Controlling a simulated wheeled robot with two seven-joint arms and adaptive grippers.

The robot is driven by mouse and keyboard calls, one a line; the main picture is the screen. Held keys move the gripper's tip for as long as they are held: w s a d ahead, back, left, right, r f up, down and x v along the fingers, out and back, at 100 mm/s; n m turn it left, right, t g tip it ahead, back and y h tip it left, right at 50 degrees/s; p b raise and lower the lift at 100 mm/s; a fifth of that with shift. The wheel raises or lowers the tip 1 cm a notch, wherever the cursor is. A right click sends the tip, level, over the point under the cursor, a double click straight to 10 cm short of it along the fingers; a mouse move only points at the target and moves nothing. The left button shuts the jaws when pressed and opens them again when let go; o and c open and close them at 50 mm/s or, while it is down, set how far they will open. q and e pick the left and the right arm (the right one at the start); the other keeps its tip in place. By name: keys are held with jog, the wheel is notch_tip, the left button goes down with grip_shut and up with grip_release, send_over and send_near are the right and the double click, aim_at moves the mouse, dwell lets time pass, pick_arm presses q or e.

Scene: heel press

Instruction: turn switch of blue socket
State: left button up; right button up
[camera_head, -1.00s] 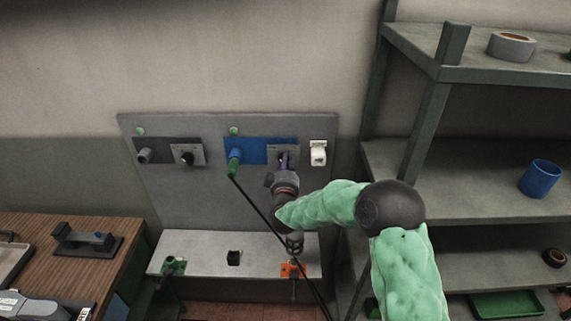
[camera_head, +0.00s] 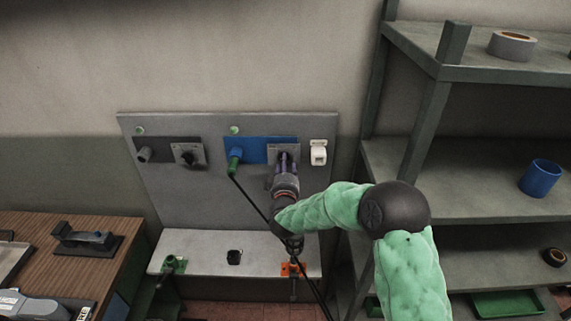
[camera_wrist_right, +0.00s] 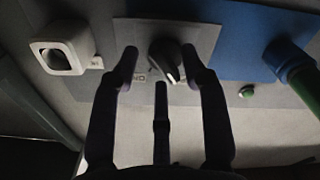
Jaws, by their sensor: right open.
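The blue socket panel (camera_head: 244,149) is on the upright grey board, with a green plug (camera_head: 235,160) and black cable in its left part. Its switch plate (camera_head: 291,148) is at its right end. In the right wrist view, the black switch knob (camera_wrist_right: 168,60) stands out from the grey plate, beside printed lettering. My right gripper (camera_head: 283,160) is in front of the switch plate and hides the knob in the head view. In the right wrist view its fingers (camera_wrist_right: 158,66) are spread, empty, with the knob just beyond them toward the right finger. My left gripper is not in view.
A dark socket panel (camera_head: 152,150) with its own switch (camera_head: 188,156) is to the left. A white fixture (camera_head: 318,152) is close right of the blue socket. The black cable (camera_head: 254,205) hangs past my right arm. A shelf rack (camera_head: 420,130) stands at right.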

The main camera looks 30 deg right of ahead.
jog(key=v, duration=1)
jog(key=shift+s, duration=0.15)
jog(key=shift+a+f, duration=0.15)
jog(key=shift+a, duration=0.05)
jog(key=s+a+f+g+y+b, duration=0.1)
jog(key=a+f+g+y+b, duration=0.2)
jog(key=f, duration=0.7)
jog(key=s+a+f+g+y+b, duration=0.1)
jog(key=a+f+y, duration=0.3)
jog(key=f, duration=0.6)
jog(key=s+a+f+g+y+b, duration=0.1)
jog(key=a+f+b, duration=0.1)
jog(key=a+f, duration=0.5)
jog(key=s+a+f+m+g+y+b, duration=0.1)
jog(key=s+a+f+g, duration=0.3)
jog(key=s+f, duration=0.6)
jog(key=s+a+f+m+g+y+b, duration=0.2)
jog(key=s+a+f+g+y+b, duration=0.1)
jog(key=s+f, duration=0.8)
notch_tip(320, 180, down, 3)
jog(key=a+g+y, duration=0.1)
jog(key=a+g, duration=0.1)
jog(key=g, duration=0.1)
jog(key=shift+r, duration=0.15)
jog(key=shift+s, duration=0.1)
